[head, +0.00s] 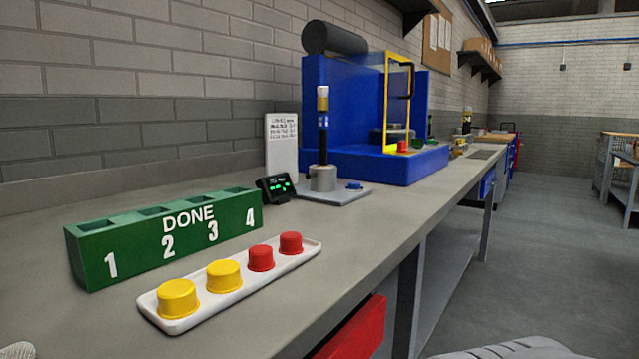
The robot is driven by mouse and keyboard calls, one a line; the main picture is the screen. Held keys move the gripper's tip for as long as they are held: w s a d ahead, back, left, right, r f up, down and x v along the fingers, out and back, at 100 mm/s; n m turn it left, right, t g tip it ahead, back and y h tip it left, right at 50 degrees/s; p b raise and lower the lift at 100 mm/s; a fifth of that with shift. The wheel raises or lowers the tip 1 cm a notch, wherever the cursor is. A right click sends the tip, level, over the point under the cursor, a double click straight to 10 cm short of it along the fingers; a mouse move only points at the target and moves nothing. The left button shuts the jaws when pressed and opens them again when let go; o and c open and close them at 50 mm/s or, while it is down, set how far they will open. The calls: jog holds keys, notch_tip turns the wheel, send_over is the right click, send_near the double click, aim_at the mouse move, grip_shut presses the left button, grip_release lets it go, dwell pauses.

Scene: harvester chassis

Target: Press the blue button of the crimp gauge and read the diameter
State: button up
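The crimp gauge (345,195) stands on the bench in the middle of the head view, a flat grey base plate with a round metal post. A black upright piece with a brass-coloured, white-topped end (323,100) stands in the post. The blue button (354,185) sits on the right part of the plate, with nothing touching it. A small black display (275,188) stands just left of the gauge; its green characters are too small to read.
A green block marked DONE (165,238) and a white tray (180,324) with two yellow and two red caps lie in front, left of the gauge. A white card (282,145) stands behind the display. A blue machine (375,165) stands behind the gauge. The right aisle is clear.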

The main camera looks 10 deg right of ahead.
grip_shut()
dwell(1.4)
